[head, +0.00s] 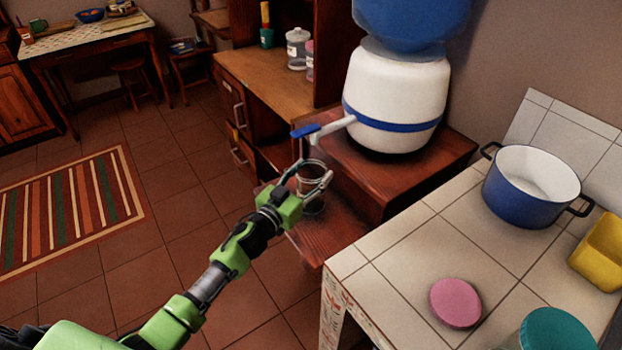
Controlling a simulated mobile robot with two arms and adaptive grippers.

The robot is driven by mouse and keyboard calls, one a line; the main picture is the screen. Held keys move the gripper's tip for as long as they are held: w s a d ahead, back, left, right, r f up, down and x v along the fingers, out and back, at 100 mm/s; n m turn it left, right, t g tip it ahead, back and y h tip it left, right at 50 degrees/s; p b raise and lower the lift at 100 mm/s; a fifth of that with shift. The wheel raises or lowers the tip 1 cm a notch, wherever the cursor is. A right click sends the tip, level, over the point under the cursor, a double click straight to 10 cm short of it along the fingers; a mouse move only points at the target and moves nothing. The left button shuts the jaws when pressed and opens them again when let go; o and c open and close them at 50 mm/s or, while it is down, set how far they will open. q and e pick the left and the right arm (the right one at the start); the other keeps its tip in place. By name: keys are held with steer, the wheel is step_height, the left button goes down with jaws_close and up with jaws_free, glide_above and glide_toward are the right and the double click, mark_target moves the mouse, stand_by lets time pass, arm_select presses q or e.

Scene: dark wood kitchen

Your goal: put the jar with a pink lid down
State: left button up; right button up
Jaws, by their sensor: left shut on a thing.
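My left gripper (313,176) is shut around a clear glass jar (312,195), below the tap of the water dispenser. The jar is upright and its rim looks open, with no pink lid seen on it. It is near the lower wooden shelf, but I cannot tell whether it touches the shelf. A round pink lid-like disc (456,302) lies on the tiled counter at the lower right, apart from the jar. My right gripper is not in view.
The white and blue water dispenser (396,100) stands on a wooden stand (432,171). A blue pot (535,187), a yellow container (600,252) and a teal round thing (556,332) are on the tiled counter (400,260). The counter's middle is clear.

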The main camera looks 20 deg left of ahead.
arm_select(q)
steer(key=shift+f, duration=0.4)
steer(key=shift+f, duration=0.15)
steer(key=o, duration=2)
steer(key=shift+f, duration=0.1)
steer(key=shift+c, duration=0.2)
steer(key=v, duration=1.2)
steer(key=shift+a, duration=0.1)
